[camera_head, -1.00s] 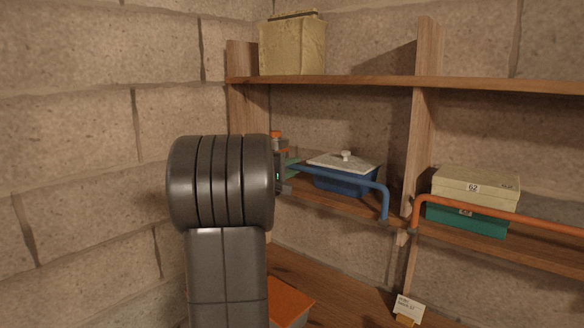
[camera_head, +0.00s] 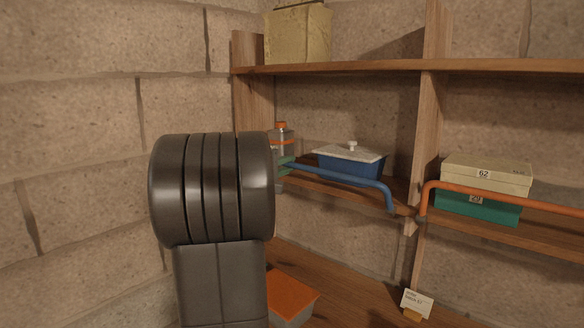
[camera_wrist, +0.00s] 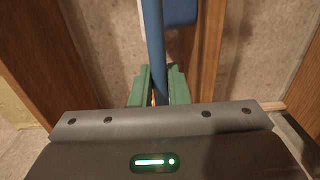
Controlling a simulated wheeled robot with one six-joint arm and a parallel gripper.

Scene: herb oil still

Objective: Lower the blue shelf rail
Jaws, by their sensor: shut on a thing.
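The blue shelf rail (camera_head: 345,177) runs along the front of the middle shelf, left of the wooden upright, and bends down at its right end. It stands raised above the shelf edge. My gripper (camera_wrist: 157,88) has green fingers, shut around the rail in the wrist view, where the rail (camera_wrist: 153,40) runs up the picture. In the head view the green fingertips (camera_head: 286,164) show at the rail's left part. My dark arm hides the rail's left end and most of my gripper there.
Behind the rail stand a blue lidded dish (camera_head: 350,164) and a jar with an orange top (camera_head: 281,135). An orange rail (camera_head: 500,198) fronts stacked boxes (camera_head: 485,176) on the right. An orange-topped box (camera_head: 290,295) and a card (camera_head: 416,303) sit below.

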